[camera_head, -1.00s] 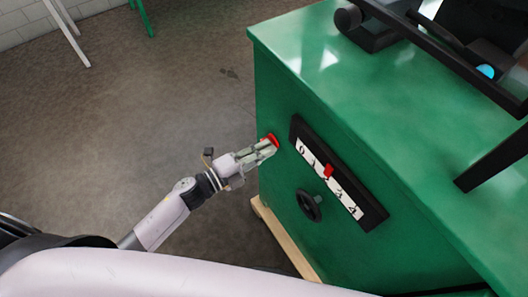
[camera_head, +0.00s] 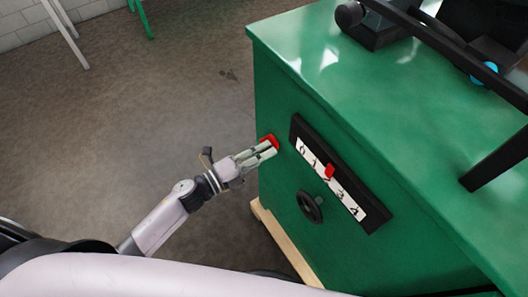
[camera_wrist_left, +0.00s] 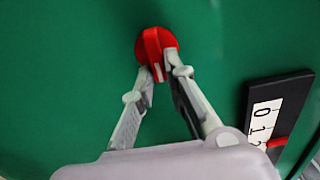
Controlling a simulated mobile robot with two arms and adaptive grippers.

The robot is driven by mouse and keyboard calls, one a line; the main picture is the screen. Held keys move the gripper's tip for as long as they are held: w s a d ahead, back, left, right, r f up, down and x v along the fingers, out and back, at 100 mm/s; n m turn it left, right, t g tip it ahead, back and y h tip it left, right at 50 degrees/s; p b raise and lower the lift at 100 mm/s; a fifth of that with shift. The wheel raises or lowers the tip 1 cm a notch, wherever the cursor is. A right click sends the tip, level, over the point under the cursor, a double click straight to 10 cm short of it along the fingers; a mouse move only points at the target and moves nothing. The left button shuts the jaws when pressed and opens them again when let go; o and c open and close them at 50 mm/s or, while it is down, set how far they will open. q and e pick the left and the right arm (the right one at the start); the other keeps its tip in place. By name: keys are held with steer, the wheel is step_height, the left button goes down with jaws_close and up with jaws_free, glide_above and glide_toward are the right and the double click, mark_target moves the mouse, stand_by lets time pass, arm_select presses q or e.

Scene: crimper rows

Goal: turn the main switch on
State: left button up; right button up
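The main switch looks like a red round knob (camera_head: 270,140) on the front of the green cabinet, near its left edge. In the left wrist view the red knob (camera_wrist_left: 152,42) has a raised grip bar with a pale mark at its lower end. My left gripper (camera_head: 262,151) reaches it from the left. In the left wrist view the fingertips of the left gripper (camera_wrist_left: 158,68) are closed in on both sides of the bar and seem to touch it. The fingers cover part of the knob. My right gripper is not in view.
A black numbered scale (camera_head: 338,175) with a red pointer (camera_head: 329,171) sits right of the knob. A black handwheel (camera_head: 310,206) is below it. The green cabinet (camera_head: 380,110) has black equipment on top. Open floor (camera_head: 170,110) lies to the left.

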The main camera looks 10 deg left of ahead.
arm_select(q)
steer(key=o, duration=0.4)
steer(key=v, duration=1.2)
stand_by(0.3)
steer(key=s+a+f+n+g+y+p, duration=0.1)
steer(key=a+f+n+y, duration=0.3)
steer(key=f, duration=0.5)
steer(key=s+a+f+n+y, duration=0.2)
steer(key=a+f+n+y, duration=0.1)
steer(key=f+n, duration=0.4)
steer(key=s+a+f+n+g+y+p, duration=0.1)
steer(key=a+f+n+y, duration=0.25)
steer(key=f, duration=0.65)
steer(key=s+d+f+n+g, duration=0.1)
steer(key=s+f+n+g, duration=0.2)
steer(key=s+f, duration=0.2)
steer(key=s+d+f+n+g+y, duration=0.1)
steer(key=s+d+f+n+g, duration=0.1)
steer(key=s, duration=1)
steer(key=s+d+f+n+g+y+p, duration=0.1)
steer(key=s+f+n+g, duration=0.3)
steer(key=s+f, duration=0.5)
steer(key=shift+d+n+g, duration=0.2)
steer(key=shift+n+g, duration=0.2)
steer(key=shift+n, duration=0.25)
